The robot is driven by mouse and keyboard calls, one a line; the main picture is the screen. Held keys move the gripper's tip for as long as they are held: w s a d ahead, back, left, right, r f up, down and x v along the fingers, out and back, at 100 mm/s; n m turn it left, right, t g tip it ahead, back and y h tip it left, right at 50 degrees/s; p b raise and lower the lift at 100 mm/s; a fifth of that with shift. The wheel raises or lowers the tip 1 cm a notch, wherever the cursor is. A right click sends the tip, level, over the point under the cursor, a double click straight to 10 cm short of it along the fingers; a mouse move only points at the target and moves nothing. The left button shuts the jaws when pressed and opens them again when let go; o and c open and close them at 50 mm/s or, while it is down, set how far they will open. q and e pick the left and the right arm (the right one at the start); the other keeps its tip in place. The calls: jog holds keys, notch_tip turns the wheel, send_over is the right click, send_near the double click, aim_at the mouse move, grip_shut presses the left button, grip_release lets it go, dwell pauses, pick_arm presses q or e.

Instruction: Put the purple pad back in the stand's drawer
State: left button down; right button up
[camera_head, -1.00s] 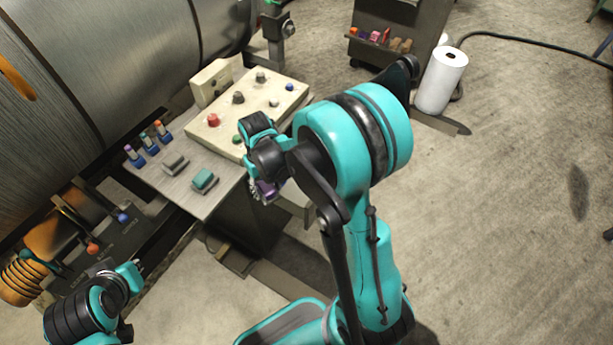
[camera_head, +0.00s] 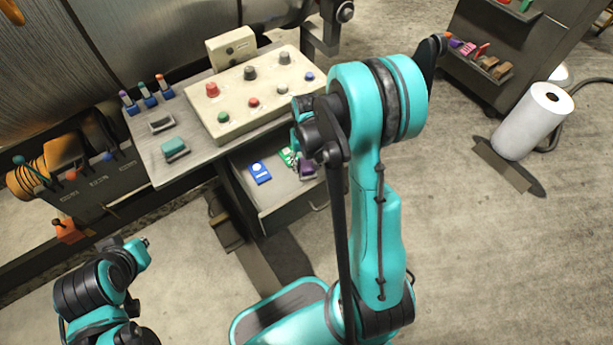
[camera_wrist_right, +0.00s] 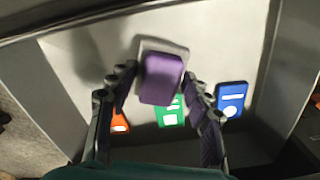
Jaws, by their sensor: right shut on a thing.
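The purple pad (camera_wrist_right: 162,78) has a grey backing and sits between the fingertips of my right gripper (camera_wrist_right: 160,85), which is shut on it. In the head view the pad (camera_head: 307,171) shows below the right gripper (camera_head: 304,158), partly hidden by my arm. It is over the right part of the open drawer (camera_head: 293,211) of the stand (camera_head: 228,187). I cannot tell whether the pad touches the drawer floor. My left gripper (camera_head: 139,250) is at the lower left, away from the stand; its jaws are unclear.
The drawer also holds a blue card (camera_head: 260,172), a green card (camera_head: 287,157) and an orange item (camera_wrist_right: 119,121). A control panel (camera_head: 235,108) and a teal pad (camera_head: 174,148) are on the stand's top. A white roll (camera_head: 530,122) stands on the floor at right.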

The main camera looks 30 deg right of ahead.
aim_at(307, 173)
jog(key=shift+a+f, duration=0.1)
jog(key=shift+f, duration=0.45)
jog(key=shift+s+f, duration=0.1)
jog(key=shift+f, duration=0.1)
notch_tip(307, 173, down, 3)
jog(key=shift+f+b, duration=0.15)
jog(key=shift+b, duration=0.75)
jog(key=shift+f, duration=0.1)
jog(key=o, duration=1)
